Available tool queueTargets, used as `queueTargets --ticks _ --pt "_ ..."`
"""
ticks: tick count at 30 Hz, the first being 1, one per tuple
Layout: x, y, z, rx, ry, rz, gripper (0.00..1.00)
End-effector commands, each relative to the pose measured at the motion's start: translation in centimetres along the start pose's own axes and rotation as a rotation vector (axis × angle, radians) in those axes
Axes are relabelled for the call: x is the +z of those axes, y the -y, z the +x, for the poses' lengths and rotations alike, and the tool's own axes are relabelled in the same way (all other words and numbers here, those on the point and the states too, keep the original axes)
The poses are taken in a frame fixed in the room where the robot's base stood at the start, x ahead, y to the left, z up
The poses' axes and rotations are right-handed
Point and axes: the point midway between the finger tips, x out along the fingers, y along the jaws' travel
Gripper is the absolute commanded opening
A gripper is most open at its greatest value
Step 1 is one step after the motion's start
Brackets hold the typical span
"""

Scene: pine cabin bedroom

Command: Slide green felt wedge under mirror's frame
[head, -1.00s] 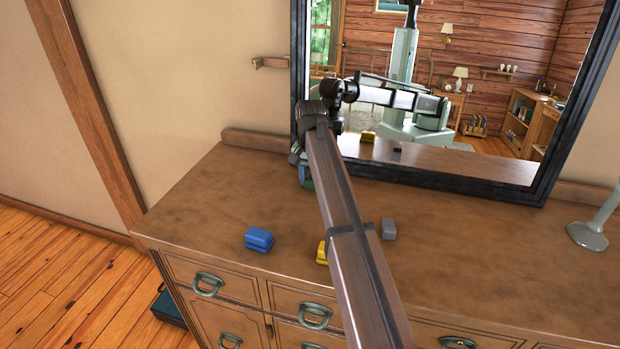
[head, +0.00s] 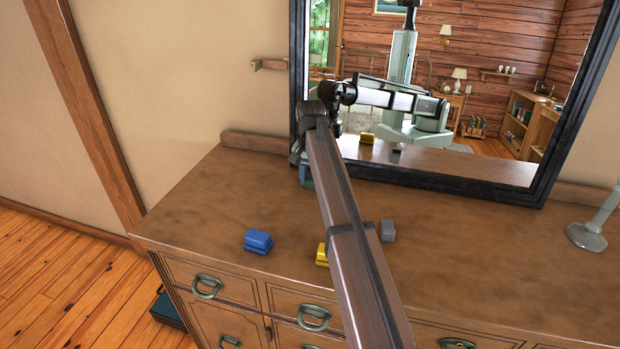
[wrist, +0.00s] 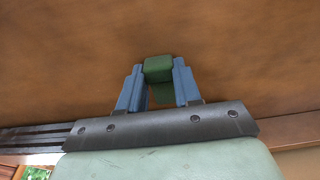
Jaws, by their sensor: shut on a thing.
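The green felt wedge (wrist: 158,69) is held between the two blue fingers of my gripper (wrist: 159,80) in the wrist view, over the brown dresser top. In the head view my gripper (head: 306,180) is low at the mirror's lower left corner, mostly hidden behind my arm. The mirror's black frame (head: 450,184) stands on the dresser against the wall. A dark ridged edge, probably the frame, shows at lower left in the wrist view. I cannot tell whether the wedge touches the frame.
On the dresser top (head: 190,205) lie a blue stacked block (head: 258,241), a yellow one (head: 321,255) partly behind my arm, and a grey one (head: 388,231). A grey-green stand (head: 590,235) is at the right. The dresser's left part is clear.

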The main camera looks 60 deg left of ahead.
Motion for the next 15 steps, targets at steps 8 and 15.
queueTargets --ticks 8,15 --pt "-0.38 0.01 0.02 0.000 0.000 0.000 0.04" --pt "-0.66 0.00 0.03 0.000 0.000 0.000 0.04"
